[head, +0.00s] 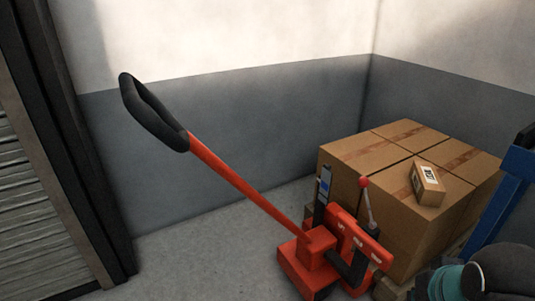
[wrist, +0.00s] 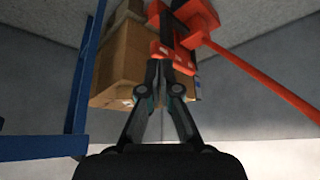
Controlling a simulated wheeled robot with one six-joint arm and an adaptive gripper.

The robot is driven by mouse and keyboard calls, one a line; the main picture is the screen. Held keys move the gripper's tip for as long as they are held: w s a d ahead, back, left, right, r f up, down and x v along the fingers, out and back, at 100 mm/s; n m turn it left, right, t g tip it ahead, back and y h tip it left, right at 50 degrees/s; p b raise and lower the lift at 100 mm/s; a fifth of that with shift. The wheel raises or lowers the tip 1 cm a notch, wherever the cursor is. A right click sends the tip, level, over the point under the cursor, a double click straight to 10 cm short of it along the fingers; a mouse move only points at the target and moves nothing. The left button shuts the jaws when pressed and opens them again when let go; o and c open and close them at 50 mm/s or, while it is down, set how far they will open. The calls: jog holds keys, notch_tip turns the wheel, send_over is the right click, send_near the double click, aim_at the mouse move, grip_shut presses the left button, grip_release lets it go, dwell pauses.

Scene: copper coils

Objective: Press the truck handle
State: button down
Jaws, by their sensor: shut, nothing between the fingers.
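The red pallet truck (head: 308,255) stands left of the boxes in the head view. Its handle (head: 152,118) is a black loop on a long red shaft (head: 240,180) that leans up to the left. A small lever with a red knob (head: 364,182) rises from the truck body. In the wrist view, the truck's red body (wrist: 198,22) is at the top and the shaft (wrist: 262,78) runs to the right. My gripper (wrist: 161,64) is shut and empty, its fingertips overlapping the truck's red part in the picture. I cannot tell whether they touch. The black loop is outside the wrist view.
Large cardboard boxes (head: 350,155) stand on a pallet beside the truck, with a small labelled box (head: 427,183) on top. A blue frame (head: 500,195) stands at the right. Walls close the back; grey floor (head: 190,250) is clear left of the truck.

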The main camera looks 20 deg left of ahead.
jog(key=shift+a, duration=0.1)
jog(key=w+a+r+n+g+y, duration=0.1)
jog(key=w+a+r+g+y, duration=0.1)
jog(key=w+a+r, duration=0.35)
jog(key=w+a+r+g+y+b, duration=0.1)
jog(key=w+a+r+y, duration=0.15)
jog(key=w+a, duration=0.6)
jog(key=w+a+r+n+g+y, duration=0.1)
jog(key=w+a+r+g+y, duration=0.1)
jog(key=w+a+r, duration=0.5)
jog(key=s+a+r+n+g+y, duration=0.2)
jog(key=a+r+n+g+y, duration=0.1)
jog(key=a+r, duration=0.5)
jog(key=s+r+n+g, duration=0.2)
jog(key=s+r+g, duration=0.1)
jog(key=s+r, duration=0.3)
jog(key=shift+s+d+r+n, duration=0.25)
jog(key=shift+s+r+n, duration=0.15)
jog(key=shift+r, duration=0.35)
jog(key=shift+a+f, duration=0.1)
